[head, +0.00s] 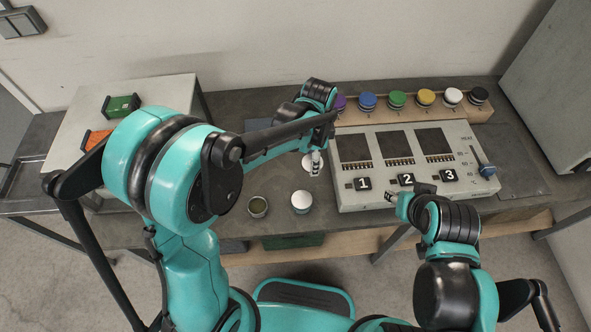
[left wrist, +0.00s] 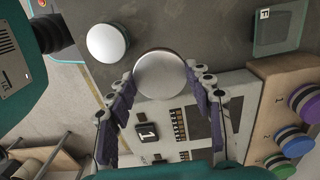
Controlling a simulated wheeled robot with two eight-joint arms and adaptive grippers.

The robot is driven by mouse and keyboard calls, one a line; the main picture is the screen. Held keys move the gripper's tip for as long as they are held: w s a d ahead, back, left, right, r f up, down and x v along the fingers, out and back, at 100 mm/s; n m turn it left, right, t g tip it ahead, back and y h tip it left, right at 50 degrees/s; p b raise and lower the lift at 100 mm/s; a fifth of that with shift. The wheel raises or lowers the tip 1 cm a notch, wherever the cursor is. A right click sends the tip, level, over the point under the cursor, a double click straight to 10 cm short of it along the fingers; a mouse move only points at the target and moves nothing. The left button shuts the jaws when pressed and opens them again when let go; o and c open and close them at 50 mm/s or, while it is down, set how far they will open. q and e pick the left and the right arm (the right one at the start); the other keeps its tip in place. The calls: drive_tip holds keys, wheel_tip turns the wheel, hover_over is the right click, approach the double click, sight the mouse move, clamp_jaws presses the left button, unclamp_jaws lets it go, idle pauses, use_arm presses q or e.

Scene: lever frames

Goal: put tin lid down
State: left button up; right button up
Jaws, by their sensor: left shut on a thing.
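My left gripper (head: 316,164) is shut on a round pale tin lid (head: 308,163), just left of the console. In the left wrist view the lid (left wrist: 160,75) lies between the fingertips, flat face towards the camera. Whether it touches the bench cannot be told. An open tin (head: 258,206) stands near the bench's front edge, its dark inside showing. A tin with a white top (head: 301,202) stands to its right, and it also shows in the left wrist view (left wrist: 107,42). My right gripper (head: 408,200) is at the console's front edge; its jaw state is unclear.
The grey console (head: 400,190) with three numbered dark panels and a blue-handled lever (head: 483,162) fills the right of the bench. Several coloured buttons line a wooden strip (head: 420,116) behind it. A raised white surface (head: 80,140) with green and orange items is at left.

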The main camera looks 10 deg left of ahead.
sight(281, 169)
use_arm(q)
drive_tip(key=shift+w+a+f, duration=0.5)
drive_tip(key=shift+a+f, duration=0.15)
drive_tip(key=shift+a, duration=0.1)
drive_tip(key=w+a+f+b, duration=0.1)
drive_tip(key=a, duration=0.2)
drive_tip(key=a+f+b, duration=0.1)
drive_tip(key=a+f, duration=0.1)
drive_tip(key=w+a+f+b, duration=0.1)
drive_tip(key=a+f, duration=0.1)
drive_tip(key=a, duration=0.1)
drive_tip(key=shift+w+a, duration=0.3)
drive_tip(key=shift+a+f, duration=0.15)
drive_tip(key=shift+a, duration=0.3)
drive_tip(key=shift+f+b, duration=1.1)
drive_tip(key=shift+f, duration=0.8)
use_arm(e)
drive_tip(key=shift+s+a+f, duration=0.1)
drive_tip(key=shift+s+f, duration=0.1)
drive_tip(key=shift+f, duration=1.1)
drive_tip(key=shift+s+a+f, duration=0.1)
drive_tip(key=shift+s+f, duration=0.05)
drive_tip(key=shift+f, duration=1.15)
use_arm(q)
drive_tip(key=shift+f, duration=0.2)
drive_tip(key=o, duration=0.9)
drive_tip(key=shift+o, duration=0.2)
use_arm(e)
drive_tip(key=shift+f, duration=0.1)
